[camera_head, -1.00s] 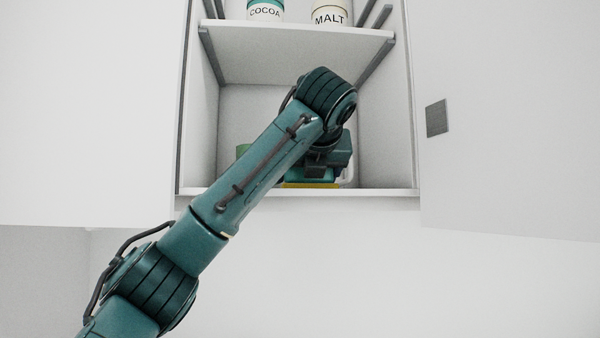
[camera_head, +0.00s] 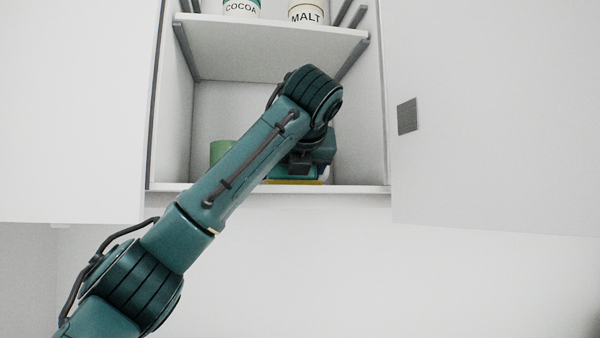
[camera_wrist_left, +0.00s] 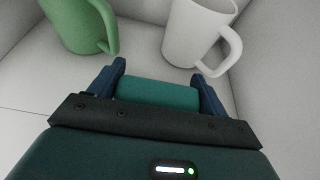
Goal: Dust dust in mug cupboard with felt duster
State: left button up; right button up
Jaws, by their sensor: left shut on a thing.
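The mug cupboard (camera_head: 240,110) stands open in the head view, with my left arm reaching into its lower compartment. My left gripper (camera_wrist_left: 160,80) is shut on a teal block-like piece (camera_wrist_left: 158,93), seemingly the felt duster's handle. A yellow strip (camera_head: 297,182) shows below the gripper in the head view, low over the cupboard floor, and may be part of the duster. A green mug (camera_head: 221,152) stands left of the gripper and also shows in the left wrist view (camera_wrist_left: 78,25). A white mug (camera_wrist_left: 196,32) stands to the right there. I cannot make out any dust. My right gripper is not in view.
A shelf (camera_head: 270,42) above my wrist holds a COCOA canister (camera_head: 241,8) and a MALT canister (camera_head: 306,14). An open door panel (camera_head: 490,120) is at right and a white panel (camera_head: 70,110) at left. The cupboard floor's front lip (camera_head: 170,187) runs below my forearm.

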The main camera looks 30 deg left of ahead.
pick_arm(q)
jog(key=shift+s+a, duration=0.6)
jog(key=shift+a, duration=0.25)
jog(key=shift+s+a+f+b, duration=0.1)
jog(key=shift+s+a+b, duration=0.25)
jog(key=shift+s+a, duration=0.25)
jog(key=shift+s+a+b, duration=0.3)
jog(key=shift+s+a, duration=0.1)
jog(key=shift+a, duration=0.3)
jog(key=shift+s+a, duration=0.4)
jog(key=shift+a, duration=0.1)
jog(key=shift+s+a, duration=0.95)
jog(key=shift+a, duration=0.3)
jog(key=shift+r, duration=0.2)
